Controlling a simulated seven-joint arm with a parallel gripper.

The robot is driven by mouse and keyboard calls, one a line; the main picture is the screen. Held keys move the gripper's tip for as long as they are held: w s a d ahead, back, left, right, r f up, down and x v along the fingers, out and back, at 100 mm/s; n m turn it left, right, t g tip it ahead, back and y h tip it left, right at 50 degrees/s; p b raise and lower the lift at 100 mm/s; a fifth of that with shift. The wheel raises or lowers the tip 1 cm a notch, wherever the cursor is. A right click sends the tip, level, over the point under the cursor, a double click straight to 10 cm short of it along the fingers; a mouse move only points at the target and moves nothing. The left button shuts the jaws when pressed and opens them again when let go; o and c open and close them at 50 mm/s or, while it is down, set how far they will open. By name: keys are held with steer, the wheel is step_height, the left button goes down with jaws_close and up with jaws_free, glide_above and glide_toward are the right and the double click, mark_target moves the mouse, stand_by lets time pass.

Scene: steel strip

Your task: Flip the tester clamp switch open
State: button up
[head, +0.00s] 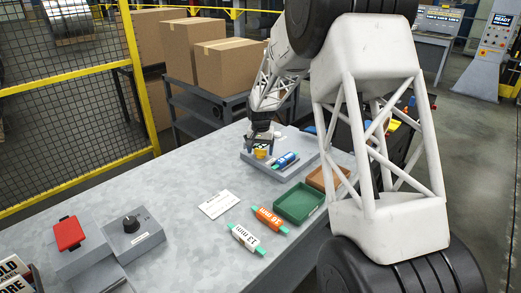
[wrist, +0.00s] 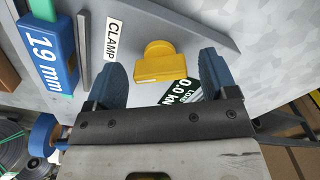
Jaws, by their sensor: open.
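The yellow clamp switch (wrist: 160,62) sits on the grey tester plate beside a white CLAMP label (wrist: 110,40). It also shows in the head view (head: 260,154), small and just under my gripper (head: 262,141). In the wrist view, my gripper (wrist: 163,64) is open. Its two blue fingers stand on either side of the switch, with a visible gap on each side. I cannot tell whether either finger touches it. A dark load readout (wrist: 183,92) showing 0.0 kN is partly hidden behind my gripper.
A blue 19 mm piece (wrist: 48,52) lies on the tester beside the switch; it also shows in the head view (head: 286,160). A green tray (head: 299,203), an orange piece (head: 269,220) and a white 13 mm piece (head: 245,239) lie nearer.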

steer(key=shift+c, duration=0.2)
steer(key=c, duration=0.9)
steer(key=shift+n, duration=0.4)
steer(key=n, duration=1)
steer(key=shift+n, duration=0.3)
steer(key=o, duration=0.9)
